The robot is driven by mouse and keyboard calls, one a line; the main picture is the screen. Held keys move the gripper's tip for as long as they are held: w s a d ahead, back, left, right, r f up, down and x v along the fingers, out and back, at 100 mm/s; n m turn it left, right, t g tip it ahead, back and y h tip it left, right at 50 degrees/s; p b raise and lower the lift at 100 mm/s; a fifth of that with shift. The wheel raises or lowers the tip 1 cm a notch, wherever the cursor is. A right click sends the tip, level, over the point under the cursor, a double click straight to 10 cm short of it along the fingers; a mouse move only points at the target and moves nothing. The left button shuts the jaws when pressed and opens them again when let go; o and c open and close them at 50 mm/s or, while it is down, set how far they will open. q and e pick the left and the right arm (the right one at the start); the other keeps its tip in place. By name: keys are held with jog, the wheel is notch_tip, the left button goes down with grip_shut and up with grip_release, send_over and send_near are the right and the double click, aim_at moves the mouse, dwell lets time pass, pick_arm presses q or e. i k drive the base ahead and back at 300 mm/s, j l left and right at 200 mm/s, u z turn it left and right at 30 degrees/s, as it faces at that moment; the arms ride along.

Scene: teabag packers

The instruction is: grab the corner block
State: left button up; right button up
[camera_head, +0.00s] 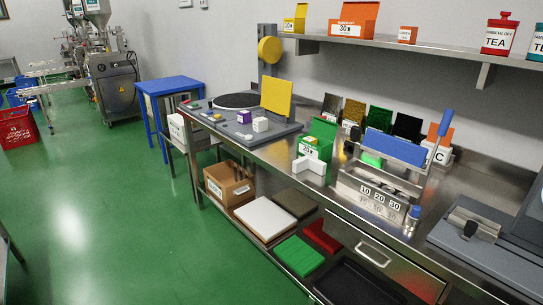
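A white block with an angled, corner-like shape (311,165) sits on the steel workbench (322,185) near its front edge. It stands just in front of a green box with a white "20" label (316,147). A small white cube (261,125) and a small purple block (244,117) rest on a grey board further left. I take the angled white block for the corner block. Neither of my grippers shows in the head view.
A metal rack with 10, 20, 30 labels (378,191) and a blue-topped frame (396,147) stand right of the block. A shelf (420,47) with tea tins runs above. A blue table (170,85) stands left. Green floor lies open at left.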

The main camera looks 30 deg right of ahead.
aim_at(314, 165)
jog(key=i+j+z, duration=0.1)
jog(key=i+z, duration=0.25)
jog(key=i, duration=0.2)
jog(key=i+j+z, duration=0.25)
jog(key=i+z, duration=0.15)
jog(key=i, duration=0.15)
